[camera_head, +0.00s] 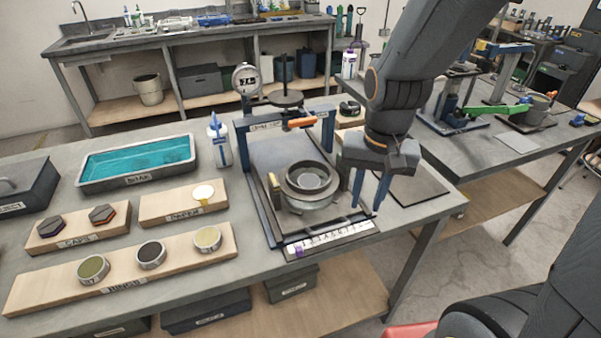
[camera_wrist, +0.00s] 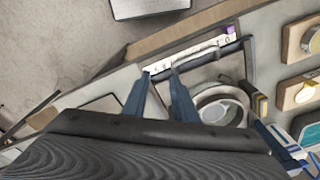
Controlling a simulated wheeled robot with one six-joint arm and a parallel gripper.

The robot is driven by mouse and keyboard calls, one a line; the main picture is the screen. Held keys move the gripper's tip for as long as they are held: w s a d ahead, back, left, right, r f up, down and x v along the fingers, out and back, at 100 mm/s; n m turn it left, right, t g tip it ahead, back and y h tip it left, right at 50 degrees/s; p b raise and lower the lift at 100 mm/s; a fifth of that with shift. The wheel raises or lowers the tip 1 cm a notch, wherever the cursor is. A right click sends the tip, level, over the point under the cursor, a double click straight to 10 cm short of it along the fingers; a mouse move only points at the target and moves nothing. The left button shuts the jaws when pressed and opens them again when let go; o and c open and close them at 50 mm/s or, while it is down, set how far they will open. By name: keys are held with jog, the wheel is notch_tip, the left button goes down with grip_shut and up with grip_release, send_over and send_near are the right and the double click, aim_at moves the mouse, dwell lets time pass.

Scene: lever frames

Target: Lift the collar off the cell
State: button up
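The cell (camera_head: 312,203) is a round metal vessel standing in the frame's tray. A grey ring that looks like the collar (camera_head: 296,187) sits around its top, with a paler disc inside. In the wrist view the round cell and ring (camera_wrist: 220,96) show partly, behind a finger. My gripper (camera_head: 367,208) hangs fingers down, just right of the cell and apart from it in the head view. Its two dark blue fingers are spread with nothing between them; they also show in the wrist view (camera_wrist: 159,73).
A blue-sided press frame (camera_head: 241,135) with a dial gauge (camera_head: 246,79) and an orange-handled lever (camera_head: 300,123) stands behind the cell. A labelled strip (camera_head: 331,238) lies in front. Left are wooden boards (camera_head: 35,287), a teal-filled tray (camera_head: 137,180) and a bottle (camera_head: 219,146).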

jog(key=w+a+r+m+p, duration=0.1)
jog(key=a+m, duration=0.2)
jog(key=m, duration=0.2)
jog(key=w+a+r+m+p, duration=0.1)
jog(key=w+a+r+m, duration=0.1)
jog(key=a+m, duration=0.2)
jog(key=w+a+r+m+p, duration=0.1)
jog(key=w+a+r+m, duration=0.1)
jog(key=m, duration=0.4)
jog(key=shift+w+a+g+p, duration=0.2)
jog(key=shift+a+g+p, duration=0.15)
jog(key=shift+a, duration=0.45)
jog(key=shift+w+a+f+p, duration=0.15)
jog(key=shift+f+p, duration=0.35)
jog(key=shift+f, duration=0.9)
jog(key=shift+w+f+p, duration=0.2)
jog(key=shift+f+p, duration=0.3)
jog(key=shift+f, duration=0.9)
grip_shut()
